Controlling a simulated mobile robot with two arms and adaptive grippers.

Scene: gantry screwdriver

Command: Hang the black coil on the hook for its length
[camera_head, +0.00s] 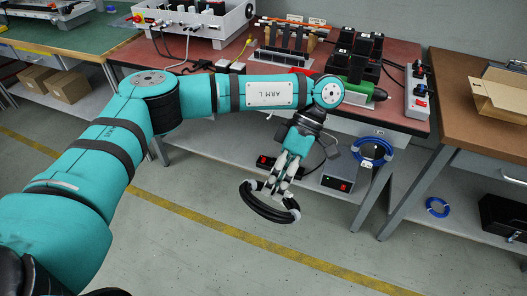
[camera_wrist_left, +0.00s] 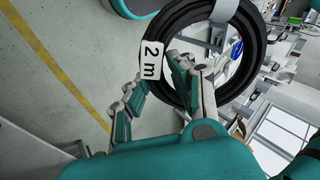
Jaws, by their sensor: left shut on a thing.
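The black coil (camera_head: 268,211) is held in my left gripper (camera_head: 276,184), in front of the red-topped bench's lower shelf and above the floor. My left gripper is shut on one side of the ring, and the rest hangs tilted below and beside the fingers. In the left wrist view the coil (camera_wrist_left: 262,38) fills the top, with a white tag (camera_wrist_left: 152,60) reading "2 m" near the fingers. A blue coil (camera_head: 386,151) hangs at the bench's right front leg. A hook for the black coil cannot be made out. My right gripper is not in view.
The lower shelf (camera_head: 215,135) bears a grey box with a red switch (camera_head: 337,184). Another blue coil (camera_head: 437,207) lies low at right, near a black box (camera_head: 503,217). The bench top holds a green screwdriver (camera_head: 357,87) and a power strip (camera_head: 417,95). Open floor lies in front.

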